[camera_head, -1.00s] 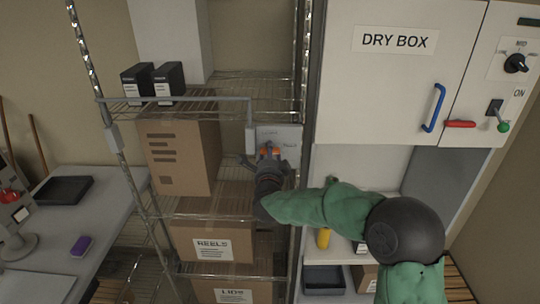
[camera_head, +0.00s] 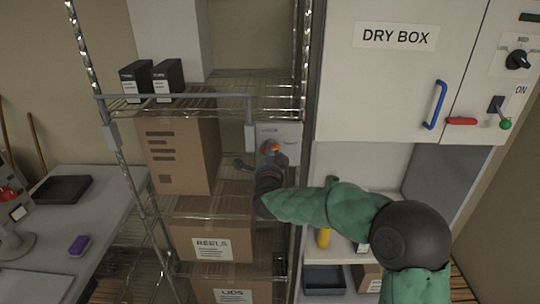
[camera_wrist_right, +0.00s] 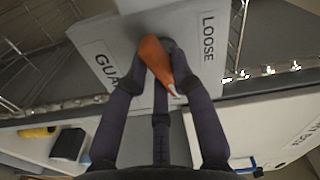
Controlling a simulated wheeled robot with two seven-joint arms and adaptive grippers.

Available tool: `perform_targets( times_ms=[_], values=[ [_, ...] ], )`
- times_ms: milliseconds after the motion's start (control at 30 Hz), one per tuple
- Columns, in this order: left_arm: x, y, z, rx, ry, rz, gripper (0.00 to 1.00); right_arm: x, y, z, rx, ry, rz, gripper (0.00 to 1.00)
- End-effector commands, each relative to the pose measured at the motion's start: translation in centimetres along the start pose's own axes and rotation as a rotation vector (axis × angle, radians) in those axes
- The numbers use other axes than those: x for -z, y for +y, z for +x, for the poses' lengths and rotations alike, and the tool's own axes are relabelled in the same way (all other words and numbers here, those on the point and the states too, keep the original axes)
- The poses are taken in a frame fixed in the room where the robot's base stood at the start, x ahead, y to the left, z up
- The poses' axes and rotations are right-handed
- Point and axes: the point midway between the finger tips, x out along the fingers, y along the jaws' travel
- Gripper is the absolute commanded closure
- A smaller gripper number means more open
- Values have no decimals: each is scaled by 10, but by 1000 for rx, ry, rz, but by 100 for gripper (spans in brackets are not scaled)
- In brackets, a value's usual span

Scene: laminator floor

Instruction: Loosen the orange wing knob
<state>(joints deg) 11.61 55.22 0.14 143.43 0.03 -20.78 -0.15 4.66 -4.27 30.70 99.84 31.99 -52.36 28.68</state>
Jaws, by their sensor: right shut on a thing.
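The orange wing knob (camera_wrist_right: 157,62) sits on a grey plate (camera_wrist_right: 108,67) on the shelf rack's front post. In the wrist view the plate carries the words "LOOSE" and "GUA", the rest being hidden. My right gripper (camera_wrist_right: 160,75) is shut on the knob, its dark fingers on both sides of the wing. My left gripper is not in view.
A grey bar (camera_head: 190,98) runs across the rack front beside the plate. Cardboard boxes (camera_head: 178,155) fill the shelves behind it. The dry box (camera_head: 385,85) with its blue handle (camera_head: 434,106) stands to the right. A table (camera_head: 110,195) stands at the left.

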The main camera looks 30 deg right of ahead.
Motion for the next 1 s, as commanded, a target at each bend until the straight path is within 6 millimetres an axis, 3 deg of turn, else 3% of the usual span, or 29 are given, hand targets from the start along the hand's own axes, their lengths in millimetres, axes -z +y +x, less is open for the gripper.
perform_targets(
  times_ms=[367,1000],
  values=[
    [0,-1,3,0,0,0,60,1,1,0,-2,-2,-360,100],
    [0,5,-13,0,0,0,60,4,-1,0,-3,-4,-957,100]
  ],
)
